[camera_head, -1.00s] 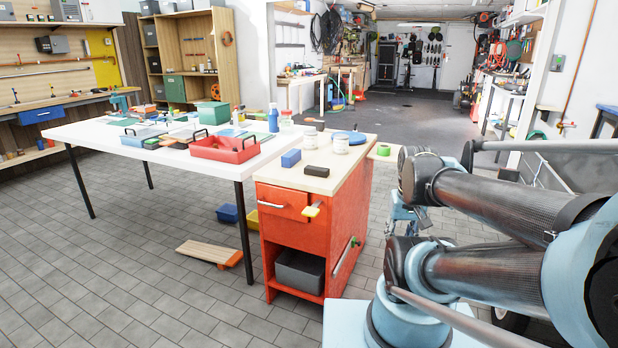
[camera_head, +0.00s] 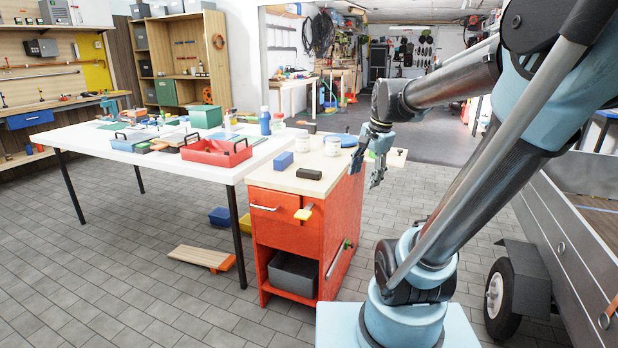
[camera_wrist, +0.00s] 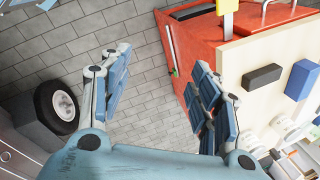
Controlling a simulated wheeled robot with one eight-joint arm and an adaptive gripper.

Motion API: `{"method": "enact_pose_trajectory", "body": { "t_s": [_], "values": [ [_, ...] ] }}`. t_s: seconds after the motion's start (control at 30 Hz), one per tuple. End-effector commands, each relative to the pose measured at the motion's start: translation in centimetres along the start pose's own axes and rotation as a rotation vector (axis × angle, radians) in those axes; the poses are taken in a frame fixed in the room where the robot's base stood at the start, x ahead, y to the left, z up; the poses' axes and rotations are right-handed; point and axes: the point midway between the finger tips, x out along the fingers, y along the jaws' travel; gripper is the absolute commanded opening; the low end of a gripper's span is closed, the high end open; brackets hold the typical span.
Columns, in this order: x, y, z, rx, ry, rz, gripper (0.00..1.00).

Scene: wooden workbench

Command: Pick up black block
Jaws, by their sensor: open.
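The black block (camera_head: 310,174) lies on the wooden top (camera_head: 285,183) of the red cabinet (camera_head: 335,225), near its front edge. It also shows in the wrist view (camera_wrist: 262,76), to the right of my gripper. A blue block (camera_head: 283,160) lies close to it, further left. My gripper (camera_head: 368,172) is to the right of the cabinet and points down, with its fingers apart and nothing between them. In the wrist view my gripper (camera_wrist: 158,100) has grey floor tiles between its fingers, and the right finger overlaps the cabinet's side.
A white table (camera_head: 110,158) with a red tray (camera_head: 217,151) is to the left. A wheeled trailer (camera_head: 550,210) stands at the right. Floor between cabinet and trailer is partly clear.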

Motion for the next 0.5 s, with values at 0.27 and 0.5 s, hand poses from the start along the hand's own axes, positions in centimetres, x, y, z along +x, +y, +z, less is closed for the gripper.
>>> {"method": "enact_pose_trajectory", "body": {
  "t_s": [0.27, 0.5],
  "values": [
    [-1.6, -10.0, -2.9, 0.414, -0.076, -0.027, 0.57],
    [-1.5, -18.3, -5.0, 0.767, -0.150, -0.021, 0.57]
  ]
}}
